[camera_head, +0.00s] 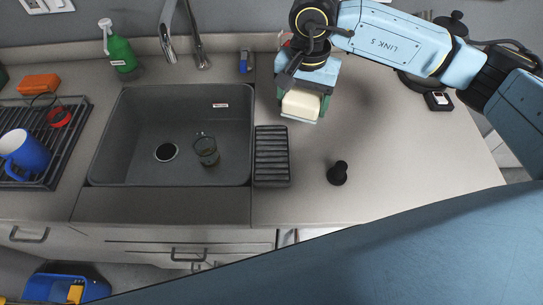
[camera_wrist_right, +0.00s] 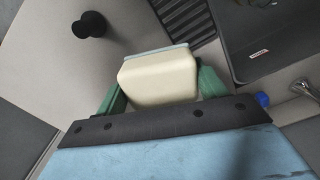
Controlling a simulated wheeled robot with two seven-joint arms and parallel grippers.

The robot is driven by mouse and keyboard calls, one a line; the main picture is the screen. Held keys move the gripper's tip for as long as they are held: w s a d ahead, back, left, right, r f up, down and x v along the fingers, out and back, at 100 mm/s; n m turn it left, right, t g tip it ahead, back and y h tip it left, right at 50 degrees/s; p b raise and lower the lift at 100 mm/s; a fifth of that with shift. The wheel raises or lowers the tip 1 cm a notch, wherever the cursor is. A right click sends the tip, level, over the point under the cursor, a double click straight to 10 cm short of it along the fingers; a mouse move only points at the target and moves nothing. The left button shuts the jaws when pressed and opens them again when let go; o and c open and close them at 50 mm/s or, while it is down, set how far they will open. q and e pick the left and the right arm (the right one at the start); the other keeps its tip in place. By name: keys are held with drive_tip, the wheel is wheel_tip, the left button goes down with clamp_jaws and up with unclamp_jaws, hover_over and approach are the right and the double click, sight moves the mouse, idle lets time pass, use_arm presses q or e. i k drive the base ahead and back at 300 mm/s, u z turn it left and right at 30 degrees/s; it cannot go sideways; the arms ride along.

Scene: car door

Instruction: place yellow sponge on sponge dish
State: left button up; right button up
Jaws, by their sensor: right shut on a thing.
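The pale yellow sponge (camera_head: 301,106), with a light blue layer along one edge, is between the green fingers of my right gripper (camera_head: 303,98). In the right wrist view the sponge (camera_wrist_right: 158,77) fills the space between the fingers of the gripper (camera_wrist_right: 161,90), which is shut on it. The sponge dish (camera_head: 271,158) is a dark ribbed tray on the counter, just right of the sink. The dish also shows at the top of the right wrist view (camera_wrist_right: 185,18). The sponge is above the counter, behind and right of the dish, apart from it. My left gripper is not in view.
A grey sink (camera_head: 130,130) with a glass (camera_head: 205,149) lies left of the dish. A small black knobbed object (camera_head: 338,173) stands on the counter to the right. A rack with a blue mug (camera_head: 25,150) is far left. The counter between dish and black object is clear.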

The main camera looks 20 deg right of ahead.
sight(272, 152)
drive_tip(key=k, duration=0.95)
drive_tip(key=u, duration=0.45)
drive_tip(key=i, duration=0.5)
drive_tip(key=u, duration=0.05)
